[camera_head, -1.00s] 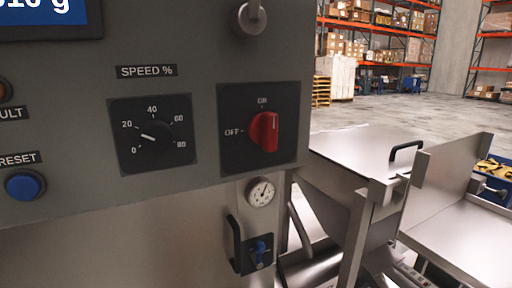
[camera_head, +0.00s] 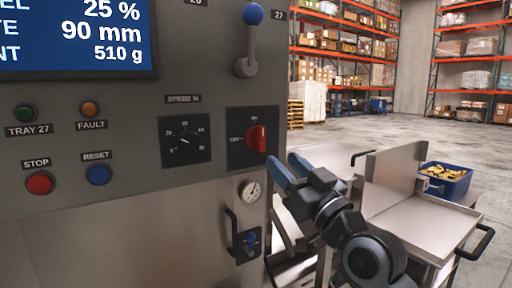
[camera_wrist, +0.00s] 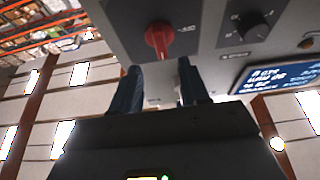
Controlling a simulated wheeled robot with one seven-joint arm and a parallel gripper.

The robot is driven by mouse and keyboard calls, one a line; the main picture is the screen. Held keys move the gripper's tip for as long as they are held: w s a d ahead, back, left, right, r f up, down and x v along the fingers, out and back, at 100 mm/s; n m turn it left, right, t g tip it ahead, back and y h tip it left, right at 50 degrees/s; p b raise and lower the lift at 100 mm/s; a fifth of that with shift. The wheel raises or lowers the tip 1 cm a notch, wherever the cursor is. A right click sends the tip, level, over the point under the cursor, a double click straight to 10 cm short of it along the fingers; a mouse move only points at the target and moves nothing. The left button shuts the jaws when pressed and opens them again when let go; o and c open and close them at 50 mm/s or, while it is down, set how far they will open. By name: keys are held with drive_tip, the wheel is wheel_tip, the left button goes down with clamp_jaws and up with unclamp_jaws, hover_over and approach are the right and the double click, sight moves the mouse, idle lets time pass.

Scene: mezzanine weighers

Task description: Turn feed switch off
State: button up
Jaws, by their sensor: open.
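The feed switch is a red rotary knob (camera_head: 257,139) on a black plate on the grey control panel. Its handle stands upright, towards the ON mark at the top; OFF is at its left. My gripper (camera_head: 285,171) is open just below and right of the knob in the head view, with its blue fingers pointing up at the panel. In the wrist view the red knob (camera_wrist: 158,38) is beyond and between the two fingertips (camera_wrist: 159,67). Nothing is between the fingers, and they appear apart from the knob.
A speed dial (camera_head: 185,141) is left of the switch, and a blue-tipped lever (camera_head: 251,40) is above it. A gauge (camera_head: 250,191) and black handle (camera_head: 231,231) are below. A steel tray (camera_head: 420,222) and blue bin (camera_head: 446,180) stand at right.

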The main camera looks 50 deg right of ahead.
sight(263, 139)
drive_tip(key=shift+p+x, duration=1.25)
drive_tip(key=shift+x, duration=2.75)
drive_tip(key=shift+r, duration=0.1)
drive_tip(key=shift+c, duration=0.3)
clamp_jaws()
